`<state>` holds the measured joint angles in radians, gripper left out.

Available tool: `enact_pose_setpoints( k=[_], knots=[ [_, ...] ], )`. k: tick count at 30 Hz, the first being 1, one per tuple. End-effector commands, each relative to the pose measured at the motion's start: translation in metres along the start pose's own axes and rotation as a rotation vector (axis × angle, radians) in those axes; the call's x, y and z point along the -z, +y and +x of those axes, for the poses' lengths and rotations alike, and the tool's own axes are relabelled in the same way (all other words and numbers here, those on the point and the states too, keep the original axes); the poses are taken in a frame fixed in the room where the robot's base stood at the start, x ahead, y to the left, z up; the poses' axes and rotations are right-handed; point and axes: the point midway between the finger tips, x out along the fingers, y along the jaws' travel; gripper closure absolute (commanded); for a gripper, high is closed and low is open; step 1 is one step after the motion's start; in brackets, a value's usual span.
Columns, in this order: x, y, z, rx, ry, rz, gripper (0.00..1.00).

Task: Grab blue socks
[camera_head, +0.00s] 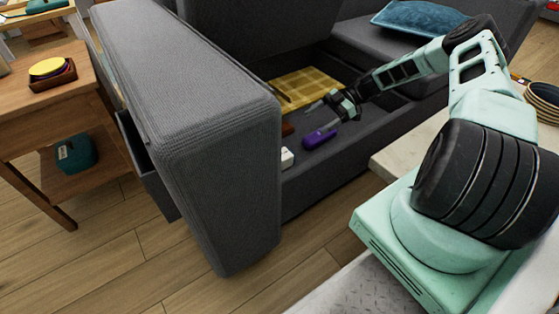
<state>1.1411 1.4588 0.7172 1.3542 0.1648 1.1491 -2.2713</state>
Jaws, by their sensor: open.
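A small rounded purple-blue bundle (319,138), which may be the blue socks, lies on the floor of the open storage space in the grey sofa (190,110). I cannot make out its fabric. My gripper (321,116) is open and empty, reaching into this space from the right. Its fingers point left, just above and behind the bundle in the picture. They look close to it, but I cannot tell whether they touch.
A yellow plaid cloth (308,88) lies behind the gripper, and a small white object (287,158) sits left of the bundle. The thick sofa arm walls the left side. A pale tabletop (415,146) stands at right. A wooden side table (50,108) is far left.

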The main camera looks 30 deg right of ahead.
Motion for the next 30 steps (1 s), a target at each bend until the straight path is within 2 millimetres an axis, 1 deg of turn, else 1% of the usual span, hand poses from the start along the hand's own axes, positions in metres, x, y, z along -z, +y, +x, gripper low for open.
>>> enact_pose_setpoints(
  k=[1,7,12,16,24,27,30],
  knots=[
    [-0.011,0.000,0.005,0.000,0.000,0.000,0.19],
    [-0.032,0.000,0.016,0.000,0.000,0.000,0.19],
    [-0.045,0.000,0.022,0.000,0.000,0.000,0.19],
    [-0.047,0.000,0.029,0.002,0.001,0.000,0.19],
    [-0.048,-0.001,0.073,0.003,0.001,0.000,0.19],
    [-0.047,-0.001,0.085,0.003,0.000,0.000,0.19],
    [-0.045,0.000,0.090,0.001,-0.001,0.000,0.19]
  ],
)
